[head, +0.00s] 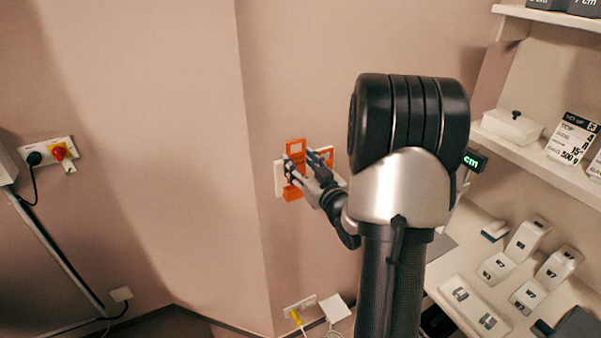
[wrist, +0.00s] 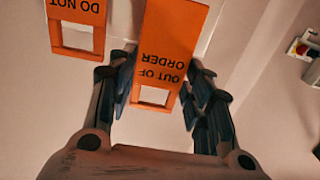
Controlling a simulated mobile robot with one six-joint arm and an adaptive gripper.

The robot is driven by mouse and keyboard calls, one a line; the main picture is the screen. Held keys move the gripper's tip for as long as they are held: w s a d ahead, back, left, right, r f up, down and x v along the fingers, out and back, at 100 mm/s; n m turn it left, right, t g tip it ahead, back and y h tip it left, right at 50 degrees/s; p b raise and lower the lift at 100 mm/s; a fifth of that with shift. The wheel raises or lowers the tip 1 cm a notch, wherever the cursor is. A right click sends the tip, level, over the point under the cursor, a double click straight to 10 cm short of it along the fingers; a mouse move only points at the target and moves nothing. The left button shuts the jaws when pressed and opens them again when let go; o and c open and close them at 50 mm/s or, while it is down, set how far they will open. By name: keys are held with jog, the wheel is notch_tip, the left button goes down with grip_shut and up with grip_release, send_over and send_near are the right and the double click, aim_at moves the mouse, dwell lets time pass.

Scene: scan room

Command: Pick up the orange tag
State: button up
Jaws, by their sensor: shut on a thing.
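An orange tag lettered "OUT OF ORDER" (wrist: 172,35) stands between the fingers of my gripper (wrist: 158,80) in the wrist view, its lettering upside down there. My gripper is shut on this tag by its sides. In the head view my gripper (head: 301,163) is at the wall, and orange parts of the tag (head: 293,193) show beside and below the fingers. A second orange tag, lettered "DO NOT" (wrist: 77,40), is to the left in the wrist view, outside the fingers. My arm hides part of the area in the head view.
The tags are at a white wall plate (head: 279,178). A socket plate with a black plug (head: 34,157) and a red-yellow knob (head: 59,152) is on the left wall. Shelves (head: 545,165) with several boxes stand at the right. A lower socket (head: 300,305) has a yellow plug.

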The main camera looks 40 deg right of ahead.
notch_tip(320, 180, up, 15)
jog(key=p, duration=0.4)
jog(key=shift+f, duration=0.15)
